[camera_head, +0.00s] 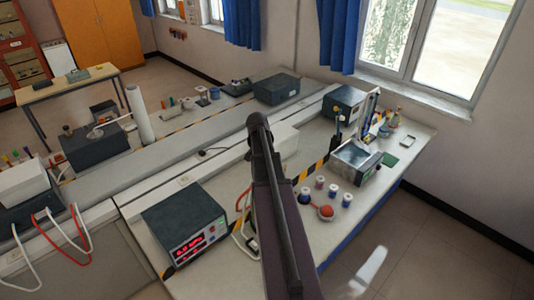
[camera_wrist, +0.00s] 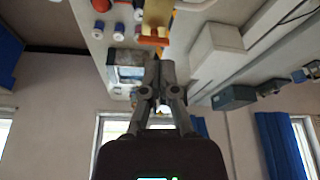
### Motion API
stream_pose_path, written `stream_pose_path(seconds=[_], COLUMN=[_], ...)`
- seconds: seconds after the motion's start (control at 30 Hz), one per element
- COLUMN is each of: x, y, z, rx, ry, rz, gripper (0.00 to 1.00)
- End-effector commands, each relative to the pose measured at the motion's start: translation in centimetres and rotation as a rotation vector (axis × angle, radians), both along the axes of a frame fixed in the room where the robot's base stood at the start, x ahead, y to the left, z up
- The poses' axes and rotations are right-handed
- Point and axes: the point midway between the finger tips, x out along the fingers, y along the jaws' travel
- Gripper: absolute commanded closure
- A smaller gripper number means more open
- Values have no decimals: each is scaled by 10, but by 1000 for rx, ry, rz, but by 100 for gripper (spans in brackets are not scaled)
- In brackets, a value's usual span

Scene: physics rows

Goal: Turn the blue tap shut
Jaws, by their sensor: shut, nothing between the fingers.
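My gripper (camera_wrist: 159,70) is in the middle of the wrist view, its two fingers drawn together at the tips with nothing between them. In the head view my arm rises from the bottom centre and hides part of the bench; I cannot make out the gripper there. I cannot pick out the blue tap for certain in either view. In the wrist view, which is upside down, a yellow-orange piece with a red bar (camera_wrist: 153,41) shows just beyond the fingertips; I cannot tell whether they touch.
The bench (camera_head: 405,150) holds a grey power supply (camera_head: 183,225) with red digits, several small spools (camera_head: 333,190), a red ball-like item (camera_head: 326,211) and an open metal bath (camera_head: 356,158). A dark box (camera_head: 344,101) stands by the window. Floor is clear at right.

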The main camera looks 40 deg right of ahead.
Motion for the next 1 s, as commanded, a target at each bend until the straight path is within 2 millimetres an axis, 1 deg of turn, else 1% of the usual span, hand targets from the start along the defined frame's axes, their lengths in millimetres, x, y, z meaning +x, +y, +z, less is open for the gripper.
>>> stream_pose_path(seconds=[0.07,0.17,0.2,0.23,0.37,0.47,0.57,0.67,0.7,0.77,0.8,0.87,0.9,0.97,1.0], x=[0,0,1,1,3,7,11,14,15,16,16,15,15,13,11], y=[0,1,2,4,17,36,64,98,112,136,151,174,189,211,226], z=[0,-1,-2,-3,-11,-23,-40,-59,-67,-80,-88,-101,-109,-121,-129], rx=[0,0,1,2,8,17,32,49,56,69,77,87,95,108,114], ry=[0,0,1,1,9,21,36,57,66,79,90,103,113,127,136], rz=[0,2,5,8,38,87,155,242,280,341,382,445,486,549,590], gripper=[100,73,61,53,53,53,53,53,53,53,53,53,53,53,53])
